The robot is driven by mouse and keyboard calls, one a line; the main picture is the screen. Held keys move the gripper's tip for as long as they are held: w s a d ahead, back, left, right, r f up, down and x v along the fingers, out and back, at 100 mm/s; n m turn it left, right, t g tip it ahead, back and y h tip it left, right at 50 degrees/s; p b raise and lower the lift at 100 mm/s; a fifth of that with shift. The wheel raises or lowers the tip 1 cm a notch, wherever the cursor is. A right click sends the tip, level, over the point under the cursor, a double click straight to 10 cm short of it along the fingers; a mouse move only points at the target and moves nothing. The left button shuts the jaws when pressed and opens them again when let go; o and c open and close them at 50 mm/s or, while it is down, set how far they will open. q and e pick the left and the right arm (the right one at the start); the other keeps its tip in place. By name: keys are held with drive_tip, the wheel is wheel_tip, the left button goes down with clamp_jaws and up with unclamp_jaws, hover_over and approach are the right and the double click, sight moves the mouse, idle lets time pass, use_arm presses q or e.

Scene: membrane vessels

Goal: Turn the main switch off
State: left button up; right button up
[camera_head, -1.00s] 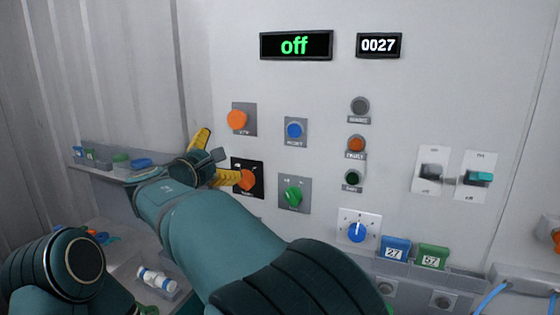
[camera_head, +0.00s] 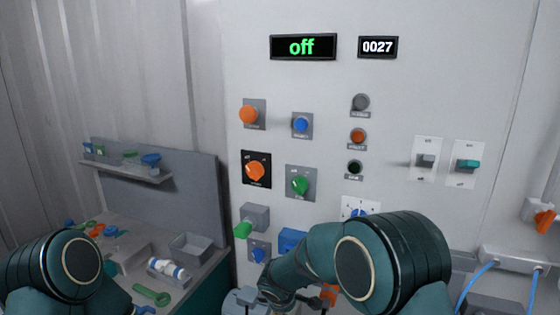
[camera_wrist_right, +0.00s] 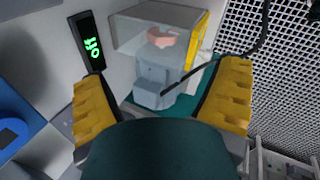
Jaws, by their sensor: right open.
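An orange rotary knob (camera_head: 255,170) on a black plate sits on the grey wall panel in the head view. I take it to be the main switch; its labels are too small to read. The display (camera_head: 303,46) above reads "off" in green, and a display reading "off" also shows in the right wrist view (camera_wrist_right: 91,45). My right arm is low in front of the panel, below the knob and apart from it. My right gripper (camera_wrist_right: 160,75) is open, with nothing between its yellow fingers. My left gripper is out of view.
A green knob (camera_head: 299,184), a blue button (camera_head: 301,124) and an orange button (camera_head: 249,114) surround the knob. Two toggle switches sit at right. A bench with loose parts stands at left. The wrist view shows a clear-sided box (camera_wrist_right: 158,50), black cable and mesh.

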drive_tip(key=s+d+f+m+g+y, duration=0.1)
drive_tip(key=s+d+f+m+y, duration=0.15)
drive_tip(key=s+f+m, duration=0.45)
drive_tip(key=s+d+f+m+g+y, duration=0.15)
drive_tip(key=s+d+m, duration=0.3)
drive_tip(key=s, duration=0.45)
drive_tip(key=s+d+f+m+y, duration=0.1)
drive_tip(key=s+d+f+m, duration=0.2)
drive_tip(key=s+f+m, duration=0.35)
wheel_tip(320, 180, down, 8)
drive_tip(key=s+b, duration=0.2)
drive_tip(key=b, duration=0.6)
drive_tip(key=shift+s+a+f+b, duration=0.15)
drive_tip(key=shift+a+f+b, duration=0.05)
drive_tip(key=shift+a+b, duration=0.25)
